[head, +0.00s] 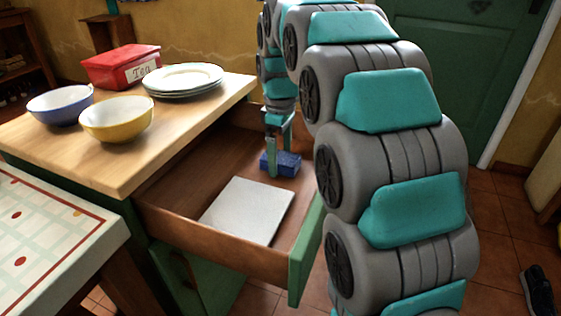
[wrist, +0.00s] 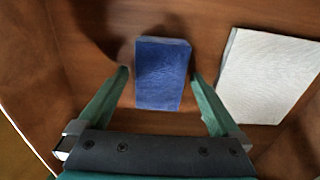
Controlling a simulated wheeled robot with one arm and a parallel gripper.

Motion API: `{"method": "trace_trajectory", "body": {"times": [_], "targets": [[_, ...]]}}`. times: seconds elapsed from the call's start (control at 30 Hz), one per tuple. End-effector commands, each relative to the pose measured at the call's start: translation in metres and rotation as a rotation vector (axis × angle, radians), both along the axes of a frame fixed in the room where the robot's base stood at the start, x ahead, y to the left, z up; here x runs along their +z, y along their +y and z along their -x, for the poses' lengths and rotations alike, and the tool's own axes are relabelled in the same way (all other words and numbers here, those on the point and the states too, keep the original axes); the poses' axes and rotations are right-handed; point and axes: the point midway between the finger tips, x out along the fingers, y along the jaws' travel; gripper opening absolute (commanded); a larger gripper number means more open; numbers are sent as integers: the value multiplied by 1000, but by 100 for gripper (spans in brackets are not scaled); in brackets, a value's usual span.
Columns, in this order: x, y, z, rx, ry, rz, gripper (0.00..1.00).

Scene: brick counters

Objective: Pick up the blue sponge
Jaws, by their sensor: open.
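The blue sponge (head: 285,163) lies in the open wooden drawer (head: 185,222), towards its back right in the head view. In the wrist view the blue sponge (wrist: 162,75) sits upright in the picture between the two green fingers. My gripper (wrist: 160,76) is open, with one finger on each side of the sponge and a narrow gap on the left. The right fingertip is very close to the sponge's edge; I cannot tell if it touches.
A flat white object (head: 248,210) lies in the drawer beside the sponge. On the wooden counter stand a yellow bowl (head: 117,119), a blue bowl (head: 60,104), stacked plates (head: 183,79) and a red tea box (head: 120,66). The drawer walls surround my gripper.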

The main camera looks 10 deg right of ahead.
Motion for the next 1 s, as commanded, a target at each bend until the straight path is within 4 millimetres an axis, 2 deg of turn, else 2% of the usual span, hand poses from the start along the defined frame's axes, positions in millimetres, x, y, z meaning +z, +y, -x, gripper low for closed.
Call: {"method": "trace_trajectory", "body": {"times": [0.13, 0.83, 1.0], "targets": [[0, 0, 0, 0, -1, 1, 100], [1, 0, 0, 0, 0, 0, 21], [1, 0, 0, 0, -1, 1, 21]]}}
